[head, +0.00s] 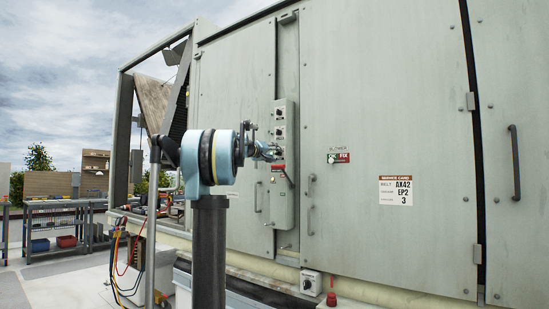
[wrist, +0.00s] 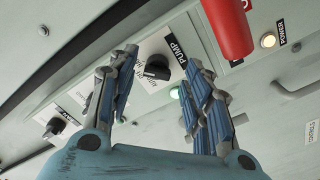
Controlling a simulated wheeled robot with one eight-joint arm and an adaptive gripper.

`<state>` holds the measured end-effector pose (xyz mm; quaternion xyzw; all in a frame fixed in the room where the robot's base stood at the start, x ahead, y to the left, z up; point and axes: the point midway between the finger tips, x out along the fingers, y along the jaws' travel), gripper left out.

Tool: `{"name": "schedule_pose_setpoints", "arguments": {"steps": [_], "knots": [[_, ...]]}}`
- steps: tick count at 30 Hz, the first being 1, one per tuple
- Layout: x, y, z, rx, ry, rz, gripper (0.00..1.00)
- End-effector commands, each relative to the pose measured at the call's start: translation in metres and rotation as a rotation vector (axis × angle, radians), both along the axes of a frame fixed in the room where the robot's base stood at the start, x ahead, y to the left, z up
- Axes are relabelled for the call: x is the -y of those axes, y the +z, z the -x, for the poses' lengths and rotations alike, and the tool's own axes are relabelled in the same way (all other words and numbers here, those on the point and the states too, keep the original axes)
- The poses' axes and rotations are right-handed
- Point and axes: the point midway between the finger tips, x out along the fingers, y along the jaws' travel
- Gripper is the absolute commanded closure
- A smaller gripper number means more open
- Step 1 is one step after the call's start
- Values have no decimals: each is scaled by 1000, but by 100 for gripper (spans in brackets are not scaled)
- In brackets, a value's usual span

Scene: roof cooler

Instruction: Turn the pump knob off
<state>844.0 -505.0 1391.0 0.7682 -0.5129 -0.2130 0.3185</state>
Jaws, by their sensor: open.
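The pump knob (wrist: 157,68) is a black round knob on a white plate, next to a label reading PUMP. In the wrist view it lies beyond and between the two fingers of my gripper (wrist: 160,95), which is open with nothing between the fingertips. I see no contact with the knob, and its exact pointer setting is hard to read. In the head view my gripper (head: 266,151) is at the front of the grey control box (head: 284,208). It covers part of the box, and I cannot tell which knob there is the pump's.
A red handle (wrist: 228,28) hangs close to the right finger, beside a lit POWER lamp (wrist: 268,40). Another black knob (wrist: 55,127) is at the left. Door handles (head: 310,190) flank the box. A small knob box (head: 311,283) sits low on the unit.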

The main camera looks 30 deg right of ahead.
Motion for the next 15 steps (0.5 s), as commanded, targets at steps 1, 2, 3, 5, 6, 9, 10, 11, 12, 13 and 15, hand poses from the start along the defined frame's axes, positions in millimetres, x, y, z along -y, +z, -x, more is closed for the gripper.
{"name": "schedule_pose_setpoints", "arguments": {"steps": [1, 2, 3, 5, 6, 9, 10, 11, 12, 13, 15], "knots": [[5, 0, -2, 0, -1, 0, 55], [7, 0, -3, 0, -1, 0, 55], [10, 0, -4, 0, -1, 0, 55], [13, 0, -5, 0, -1, 0, 55], [14, 0, -5, 0, -1, 0, 55], [15, 0, -6, 0, -1, 0, 55], [15, 0, -6, 0, -1, 0, 55], [15, 0, -6, 0, -1, 0, 55], [15, 0, -6, 0, 0, 0, 55], [15, 0, -6, 0, 0, 0, 55], [15, 0, -6, 0, 0, 0, 55]]}}
